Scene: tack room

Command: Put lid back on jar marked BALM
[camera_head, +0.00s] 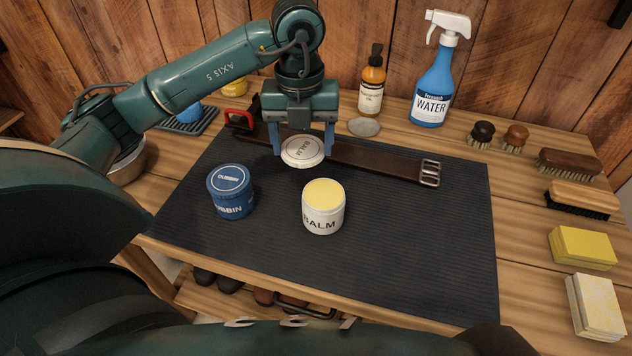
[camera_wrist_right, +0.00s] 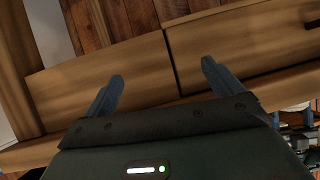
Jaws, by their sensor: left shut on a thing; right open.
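The white jar marked BALM (camera_head: 322,216) stands upright and open on the dark mat, with pale yellow balm showing at its top. The white lid marked BALM (camera_head: 303,150) is held between the fingers of my left gripper (camera_head: 303,143). The lid is above the mat, behind and slightly left of the jar in the head view, and apart from it. It looks tilted toward the camera. My right gripper (camera_wrist_right: 161,92) shows in the right wrist view, open and empty, facing wooden drawer fronts.
A blue DUBBIN jar (camera_head: 231,193), with its lid on, stands left of the BALM jar on the mat (camera_head: 420,250). A brown leather strap (camera_head: 385,160) lies behind. A blue WATER spray bottle (camera_head: 436,80), an amber bottle (camera_head: 371,85), brushes and sponges (camera_head: 581,248) stand around the mat. The mat's right front is clear.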

